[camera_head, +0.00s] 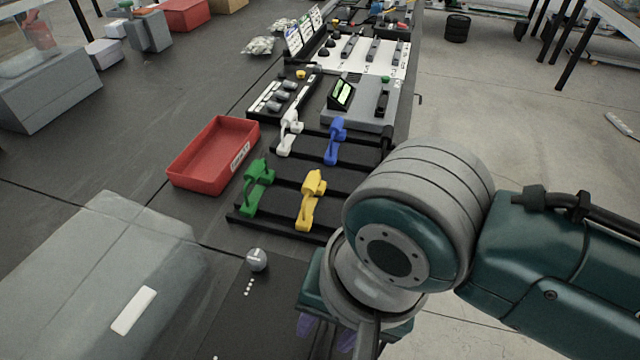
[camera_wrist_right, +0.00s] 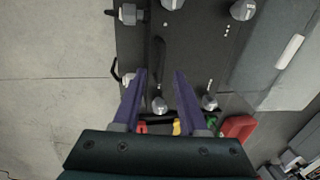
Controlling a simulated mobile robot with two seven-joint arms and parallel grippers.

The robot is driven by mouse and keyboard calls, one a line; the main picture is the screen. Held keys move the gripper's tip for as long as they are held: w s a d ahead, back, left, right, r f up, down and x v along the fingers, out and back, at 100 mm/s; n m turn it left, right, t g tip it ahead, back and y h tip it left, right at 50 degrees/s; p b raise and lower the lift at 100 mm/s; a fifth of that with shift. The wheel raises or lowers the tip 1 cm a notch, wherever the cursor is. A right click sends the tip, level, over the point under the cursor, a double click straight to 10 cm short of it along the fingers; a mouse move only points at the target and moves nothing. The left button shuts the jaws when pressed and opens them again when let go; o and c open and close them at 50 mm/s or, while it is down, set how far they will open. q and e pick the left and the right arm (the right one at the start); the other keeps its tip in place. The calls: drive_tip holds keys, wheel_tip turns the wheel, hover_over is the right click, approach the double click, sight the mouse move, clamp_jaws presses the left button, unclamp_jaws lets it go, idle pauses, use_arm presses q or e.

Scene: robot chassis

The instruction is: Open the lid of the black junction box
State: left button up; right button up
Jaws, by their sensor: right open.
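The black junction box (camera_head: 235,315) lies at the bottom of the head view, partly cut off by the frame and covered by my right arm. One round silver corner knob (camera_head: 257,259) and white dots show on its flat top. In the right wrist view, the dark box top (camera_wrist_right: 200,55) has several silver knobs and a dark handle-like strip (camera_wrist_right: 158,60). My right gripper (camera_wrist_right: 160,75) is open, with purple fingers pointing at the box and nothing between them. Its fingers also show in the head view (camera_head: 326,335). My left gripper is not in view.
A grey case (camera_head: 100,265) with a white handle stands left of the box. Beyond are a black rack (camera_head: 285,218) with green, yellow, white and blue clamps, a red tray (camera_head: 190,180) and control panels (camera_head: 365,105). The table edge and open floor lie to the right.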

drive_tip(key=shift+w+a+f, duration=0.1)
drive_tip(key=shift+a+f, duration=0.05)
drive_tip(key=shift+f, duration=0.4)
drive_tip(key=shift+a+f, duration=0.1)
drive_tip(key=shift+f, duration=0.45)
drive_tip(key=shift+c, duration=0.2)
clamp_jaws()
idle(0.5)
